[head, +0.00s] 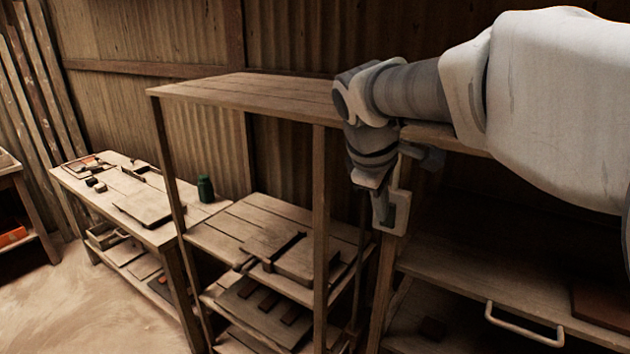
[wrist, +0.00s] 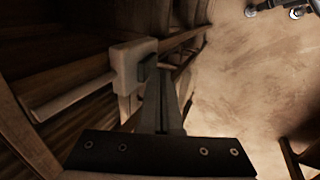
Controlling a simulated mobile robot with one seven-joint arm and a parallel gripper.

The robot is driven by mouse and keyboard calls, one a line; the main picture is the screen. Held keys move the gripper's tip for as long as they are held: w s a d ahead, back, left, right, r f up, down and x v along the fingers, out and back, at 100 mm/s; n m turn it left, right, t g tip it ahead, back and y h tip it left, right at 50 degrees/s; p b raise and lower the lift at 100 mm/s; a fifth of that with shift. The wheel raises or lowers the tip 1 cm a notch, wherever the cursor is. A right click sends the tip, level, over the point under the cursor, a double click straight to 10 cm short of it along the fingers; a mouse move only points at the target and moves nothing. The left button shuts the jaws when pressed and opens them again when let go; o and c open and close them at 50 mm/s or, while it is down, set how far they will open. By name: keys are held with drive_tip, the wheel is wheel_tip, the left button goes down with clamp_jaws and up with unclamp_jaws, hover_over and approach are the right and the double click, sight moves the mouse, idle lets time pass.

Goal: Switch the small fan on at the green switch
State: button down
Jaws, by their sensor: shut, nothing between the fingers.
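No fan and no green switch can be made out in either view. My gripper (head: 384,212) points down by the front post of the shelving in the head view. In the wrist view my gripper's fingers (wrist: 163,75) are together, with nothing seen between them. A pale block (wrist: 132,64) with a pale rod (wrist: 72,98) sticking out to the left is just left of the fingertips. I cannot tell whether they touch it. No green shows on it. In the head view a pale piece (head: 399,212) beside the fingers may be the same block.
A tall wooden shelf (head: 240,88) stands at the middle, holding boards on its lower shelves. A low workbench (head: 180,235) at the left bears a dark green jar (head: 205,189). A cabinet board with a bar handle (head: 524,325) is lower right. The floor (head: 80,300) at left is open.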

drive_tip(key=shift+w+d, duration=0.1)
drive_tip(key=shift+w, duration=0.05)
drive_tip(key=p, duration=0.2)
drive_tip(key=shift+w+d+r+g+y+p, duration=0.15)
drive_tip(key=shift+w+d+g+y+p, duration=0.15)
drive_tip(key=shift+w+g+p, duration=0.1)
drive_tip(key=shift+r, duration=0.2)
drive_tip(key=shift+r+p, duration=0.65)
drive_tip(key=shift+a, duration=0.1)
